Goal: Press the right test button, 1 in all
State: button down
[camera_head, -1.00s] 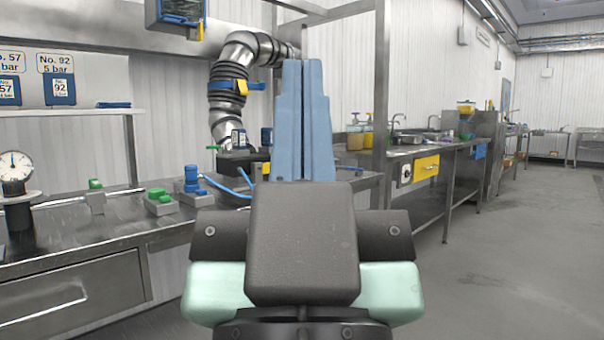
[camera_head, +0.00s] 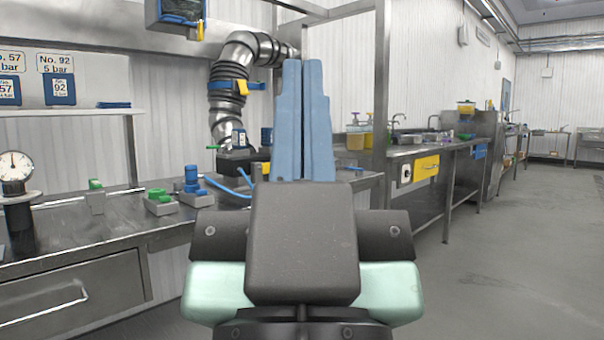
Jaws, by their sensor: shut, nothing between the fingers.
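My gripper (camera_head: 303,64) is shut and empty, its blue fingers pointing away from me in the middle of the view. To its left, on the metal bench (camera_head: 100,225), sit small grey boxes with green tops, which look like buttons. Another green-topped block (camera_head: 96,197) stands farther left. A blue fitting on a grey base (camera_head: 192,185) stands just right of the first box. My fingers are apart from all of these. I cannot tell for certain which is the right test button.
A pressure gauge (camera_head: 16,167) stands at the bench's left end. A dark device with a blue hose (camera_head: 240,160) sits at the back, under a thick silver duct (camera_head: 229,95). A steel post (camera_head: 379,90) rises right of my fingers. The floor (camera_head: 500,270) at right is clear.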

jog(key=shift+r, duration=0.1)
notch_tip(320, 180, up, 41)
jog(key=p, duration=4.1)
jog(key=shift+r, duration=0.15)
